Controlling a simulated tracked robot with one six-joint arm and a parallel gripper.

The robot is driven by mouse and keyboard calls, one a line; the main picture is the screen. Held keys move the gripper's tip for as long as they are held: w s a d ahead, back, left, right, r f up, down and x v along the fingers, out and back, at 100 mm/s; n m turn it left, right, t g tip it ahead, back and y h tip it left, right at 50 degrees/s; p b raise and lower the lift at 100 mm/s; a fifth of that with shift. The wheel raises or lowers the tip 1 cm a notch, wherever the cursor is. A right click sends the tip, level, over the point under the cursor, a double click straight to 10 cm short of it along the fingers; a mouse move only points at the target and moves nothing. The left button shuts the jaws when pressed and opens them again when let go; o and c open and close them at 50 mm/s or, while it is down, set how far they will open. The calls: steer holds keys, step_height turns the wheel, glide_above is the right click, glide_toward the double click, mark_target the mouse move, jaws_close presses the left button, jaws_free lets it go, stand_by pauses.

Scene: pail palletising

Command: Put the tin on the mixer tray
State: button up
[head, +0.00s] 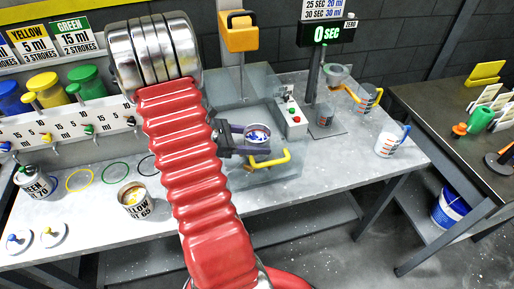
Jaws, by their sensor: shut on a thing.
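My gripper (245,138) reaches in from the left at the mixer, its dark fingers closed around a small tin (258,134). The tin is upright, with a pale rim and blue and red marks showing in or on it. The mixer has a yellow head (239,32) on a grey column and a clear guard (283,85) with a yellow handle. The tin is in the area below the head, near the handle. The mixer tray is hard to make out behind the gripper and tin, and I cannot tell whether the tin touches it.
A control box with red and green buttons (292,118) stands right of the tin.

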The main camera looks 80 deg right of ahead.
steer(key=shift+f, duration=0.1)
steer(key=shift+f, duration=1.75)
steer(key=o, duration=1.4)
steer(key=shift+f, duration=0.1)
steer(key=v, duration=1.2)
steer(key=shift+s, duration=0.1)
